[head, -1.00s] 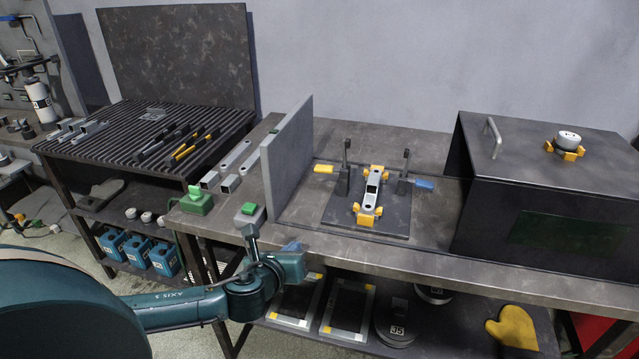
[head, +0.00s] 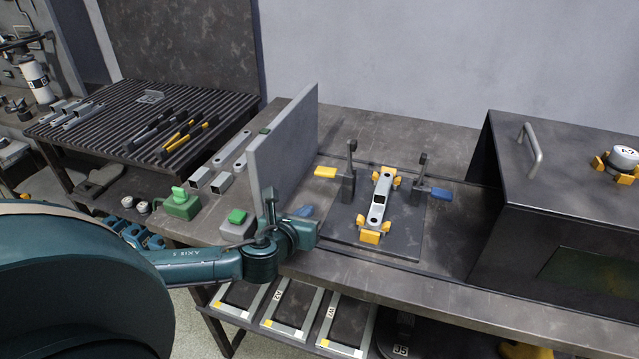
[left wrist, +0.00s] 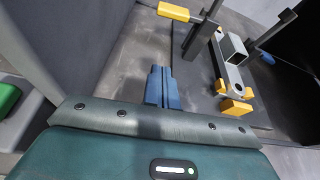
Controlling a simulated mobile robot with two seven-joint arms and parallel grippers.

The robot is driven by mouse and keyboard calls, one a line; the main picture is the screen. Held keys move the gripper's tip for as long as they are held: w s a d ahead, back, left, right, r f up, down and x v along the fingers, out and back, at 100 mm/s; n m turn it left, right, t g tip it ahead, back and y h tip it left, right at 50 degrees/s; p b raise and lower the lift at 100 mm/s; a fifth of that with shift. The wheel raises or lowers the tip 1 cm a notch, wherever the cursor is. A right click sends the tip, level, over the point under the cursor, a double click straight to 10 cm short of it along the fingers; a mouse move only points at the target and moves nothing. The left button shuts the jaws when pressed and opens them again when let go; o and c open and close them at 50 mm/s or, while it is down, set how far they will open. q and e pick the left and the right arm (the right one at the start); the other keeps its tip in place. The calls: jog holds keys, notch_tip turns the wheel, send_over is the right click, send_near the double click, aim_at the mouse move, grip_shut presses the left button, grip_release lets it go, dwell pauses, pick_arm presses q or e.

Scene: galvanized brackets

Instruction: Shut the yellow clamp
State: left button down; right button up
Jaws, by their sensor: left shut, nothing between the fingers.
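The yellow clamp's handle (head: 326,171) sticks out flat to the left of the fixture plate (head: 400,235), and its dark arm (head: 351,158) stands upright. The handle also shows at the top of the left wrist view (left wrist: 173,11). A grey bracket (head: 380,197) lies in yellow holders on the plate, between this clamp and the blue-handled clamp (head: 441,193), whose arm is also upright. My left gripper (head: 306,211) is shut and empty, in front of the yellow handle and apart from it. Its blue fingers (left wrist: 162,88) are together in the left wrist view. My right gripper is not in view.
An upright grey panel (head: 283,140) stands close left of the yellow handle. A green-buttoned box (head: 237,222) sits near the bench's front edge. A large dark box (head: 560,210) stands on the right. The bench behind the fixture is clear.

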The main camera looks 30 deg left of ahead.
aim_at(321, 205)
pick_arm(q)
jog(key=shift+w+a+f, duration=0.1)
jog(key=shift+w+f, duration=0.05)
jog(key=shift+w, duration=0.3)
jog(key=x, duration=0.9)
jog(key=shift+w, duration=0.25)
notch_tip(321, 205, up, 3)
jog(key=shift+s+a+p, duration=0.1)
jog(key=shift+s+p, duration=0.1)
jog(key=shift+p, duration=0.35)
jog(key=shift+r, duration=0.5)
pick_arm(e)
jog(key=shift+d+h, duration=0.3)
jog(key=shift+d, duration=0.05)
pick_arm(q)
jog(key=shift+a, duration=0.1)
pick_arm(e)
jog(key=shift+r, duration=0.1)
